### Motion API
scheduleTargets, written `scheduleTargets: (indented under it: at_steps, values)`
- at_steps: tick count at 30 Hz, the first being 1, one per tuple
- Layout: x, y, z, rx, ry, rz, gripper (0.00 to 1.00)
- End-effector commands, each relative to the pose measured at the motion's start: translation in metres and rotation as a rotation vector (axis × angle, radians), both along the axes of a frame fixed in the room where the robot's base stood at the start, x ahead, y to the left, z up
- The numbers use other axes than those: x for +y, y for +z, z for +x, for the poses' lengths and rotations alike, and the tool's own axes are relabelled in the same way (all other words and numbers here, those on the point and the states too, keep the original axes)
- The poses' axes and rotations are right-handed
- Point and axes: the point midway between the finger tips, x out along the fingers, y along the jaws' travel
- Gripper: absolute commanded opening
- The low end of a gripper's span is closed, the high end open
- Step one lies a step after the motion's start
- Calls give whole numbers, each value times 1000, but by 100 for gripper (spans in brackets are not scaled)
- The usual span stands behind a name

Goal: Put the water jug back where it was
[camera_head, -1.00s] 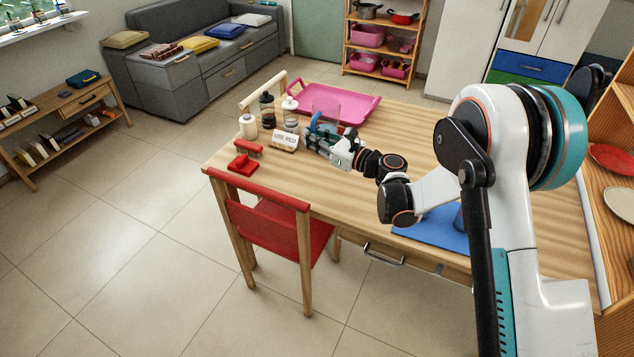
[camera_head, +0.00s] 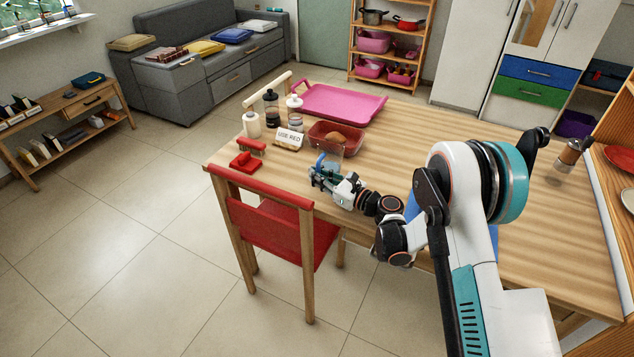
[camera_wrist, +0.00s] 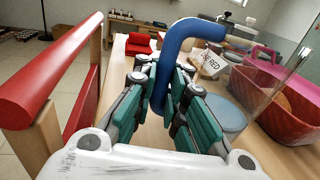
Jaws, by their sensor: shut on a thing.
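The water jug (camera_head: 331,160) is clear, with a blue handle that shows large in the wrist view (camera_wrist: 190,35). My gripper (camera_head: 322,172) is shut on the handle, with a teal finger on each side of it in the wrist view (camera_wrist: 162,105). The jug is near the front edge of the wooden table (camera_head: 420,150), behind the red chair's right side. Its clear wall (camera_wrist: 285,75) stands to the right of the handle in the wrist view. Whether its base touches the table I cannot tell.
A red basket (camera_head: 320,142) with a brown loaf stands just behind the jug. A "USE RED" sign (camera_head: 289,139), bottles (camera_head: 271,110) and a red brush (camera_head: 250,146) are to the left. A pink tray (camera_head: 345,104) lies behind. The red chair (camera_head: 265,225) is in front. The table's right middle is clear.

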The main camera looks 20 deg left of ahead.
Motion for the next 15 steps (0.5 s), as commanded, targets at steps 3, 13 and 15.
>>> scheduleTargets:
  at_steps: [3, 13, 15]
  values:
    - [0, -15, 0, 0, 0, 0, 0]
    - [0, -16, 0, 0, 0, 0, 0]
    - [0, -18, 0, 0, 0, 0, 11]
